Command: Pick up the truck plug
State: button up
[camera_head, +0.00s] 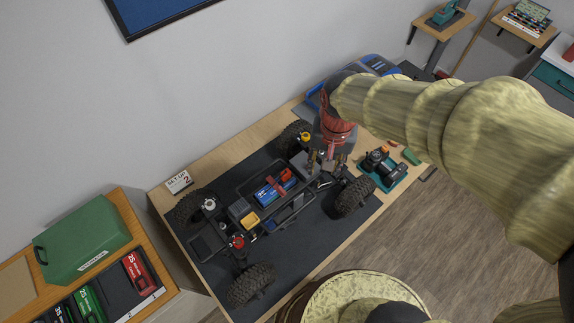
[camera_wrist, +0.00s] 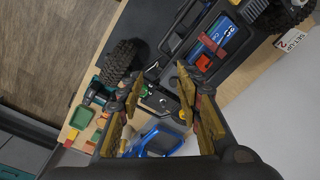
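The truck (camera_head: 262,220), a dark crawler chassis with large black tyres, sits on the dark mat. A blue battery (camera_head: 268,192) lies in its middle, with a red part (camera_head: 287,175) at its end nearer my gripper. In the wrist view the battery (camera_wrist: 213,36) and an orange-red part (camera_wrist: 203,63) show just beyond one finger. I cannot tell for sure which small part is the truck plug. My gripper (camera_head: 326,160) is above the truck's end near the blue case. In the wrist view my gripper (camera_wrist: 160,84) is open, with nothing seen between its fingertips.
A blue case (camera_head: 376,66) stands at the table's far end. A teal tray with dark parts (camera_head: 380,169) and small green and red pieces (camera_head: 411,156) lie at the right edge. A "2" card (camera_head: 178,182) is at the left. A green box (camera_head: 84,240) stands on another surface.

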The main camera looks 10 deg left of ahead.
aim_at(286, 172)
jog(key=w+a+f+m+p, duration=0.1)
jog(key=a+f+m, duration=0.1)
jog(key=a, duration=0.1)
jog(key=w+a+f+m+p, duration=0.1)
jog(key=w+a+f+m, duration=0.1)
jog(key=a, duration=0.2)
jog(key=w+a+f+m+g+p, duration=0.1)
jog(key=a+f+m, duration=0.1)
jog(key=a, duration=0.1)
jog(key=shift+w+a+f+m+h, duration=0.1)
jog(key=shift+w+a+m+h, duration=0.15)
jog(key=shift+a+m+h, duration=0.05)
jog(key=shift+w+a+f+m, duration=0.1)
jog(key=shift+w+a+m, duration=0.05)
jog(key=shift+m, duration=0.25)
jog(key=shift+w+a+f, duration=0.1)
jog(key=shift+f, duration=0.45)
jog(key=f, duration=0.4)
jog(key=f+p, duration=0.1)
jog(key=shift+s+d+f, duration=0.2)
jog(key=shift+s+f, duration=0.2)
jog(key=shift+w+f, duration=0.1)
jog(key=shift+f, duration=0.4)
jog(key=shift+c, duration=1)
grip_shut()
